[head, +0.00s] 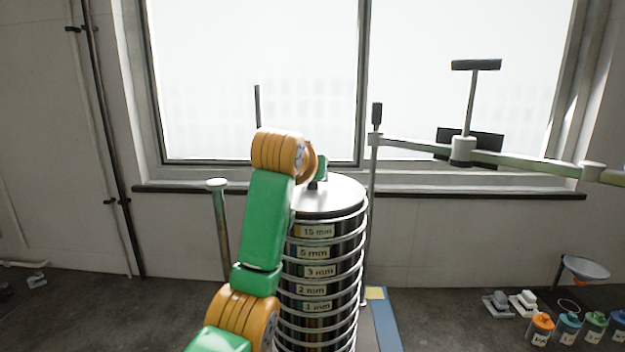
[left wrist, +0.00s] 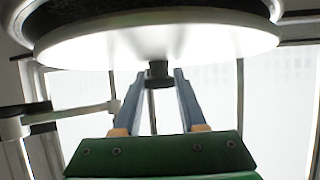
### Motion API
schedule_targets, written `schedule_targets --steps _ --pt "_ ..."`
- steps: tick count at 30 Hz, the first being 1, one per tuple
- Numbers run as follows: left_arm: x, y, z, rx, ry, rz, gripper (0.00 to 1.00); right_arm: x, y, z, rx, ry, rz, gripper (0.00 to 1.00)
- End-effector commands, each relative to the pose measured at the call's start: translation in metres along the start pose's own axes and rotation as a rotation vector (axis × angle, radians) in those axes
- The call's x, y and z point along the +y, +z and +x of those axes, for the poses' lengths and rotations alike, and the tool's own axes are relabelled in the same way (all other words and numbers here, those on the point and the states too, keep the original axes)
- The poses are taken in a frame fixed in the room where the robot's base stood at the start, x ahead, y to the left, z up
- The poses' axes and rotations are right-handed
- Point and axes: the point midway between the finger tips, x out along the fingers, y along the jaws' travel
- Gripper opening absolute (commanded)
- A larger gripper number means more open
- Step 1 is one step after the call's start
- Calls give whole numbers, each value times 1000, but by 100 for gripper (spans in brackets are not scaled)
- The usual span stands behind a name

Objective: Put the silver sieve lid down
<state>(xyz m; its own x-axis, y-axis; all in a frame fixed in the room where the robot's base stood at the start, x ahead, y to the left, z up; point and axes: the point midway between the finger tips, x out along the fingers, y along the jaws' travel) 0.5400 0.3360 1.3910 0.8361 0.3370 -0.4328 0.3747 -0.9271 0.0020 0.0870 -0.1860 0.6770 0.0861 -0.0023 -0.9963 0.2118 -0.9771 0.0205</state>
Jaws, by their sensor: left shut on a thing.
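The silver sieve lid (head: 335,194) is at the top of the sieve stack (head: 318,272), level and in line with it. I cannot tell whether a small gap is left under it. In the left wrist view the lid (left wrist: 160,42) shows as a bright disc against the dark top sieve. My left gripper (left wrist: 163,78) is shut on the lid's dark knob (left wrist: 158,74). In the head view my green and orange left arm comes in from the left and hides part of the stack's left side and most of the gripper. My right gripper is not in view.
A clamp bar with a black T-handle (head: 475,66) is swung out to the right of the stack. Upright rods (head: 220,230) stand beside the stack. Several labelled jars (head: 568,328), a funnel (head: 586,268) and small light objects (head: 510,302) are at the lower right.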

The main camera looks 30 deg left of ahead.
Motion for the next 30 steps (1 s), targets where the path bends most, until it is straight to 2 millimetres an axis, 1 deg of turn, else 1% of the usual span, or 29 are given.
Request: schedule_targets --steps 1,3,10,11,12,13,14,23,25,28,30 --pt "0 5 3 -9 -1 -1 0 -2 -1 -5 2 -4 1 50" --pt "0 10 4 -9 -1 -2 0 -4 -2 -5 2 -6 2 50" --pt "0 11 5 -8 0 -2 0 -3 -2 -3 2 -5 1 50" --pt "0 11 5 -9 0 -2 46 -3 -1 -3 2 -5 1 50" --pt "0 11 5 -9 0 -2 57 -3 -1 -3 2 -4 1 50" --pt "0 11 5 -9 0 -2 65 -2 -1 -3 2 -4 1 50" --pt "0 11 5 -8 0 -2 71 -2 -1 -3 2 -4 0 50" --pt "0 10 4 -8 0 -2 71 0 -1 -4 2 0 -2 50" --pt "1 11 0 -5 1 -3 71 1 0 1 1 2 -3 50" --pt "1 14 -15 -1 2 -3 71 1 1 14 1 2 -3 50" --pt "1 14 -33 1 3 -3 71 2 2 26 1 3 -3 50"
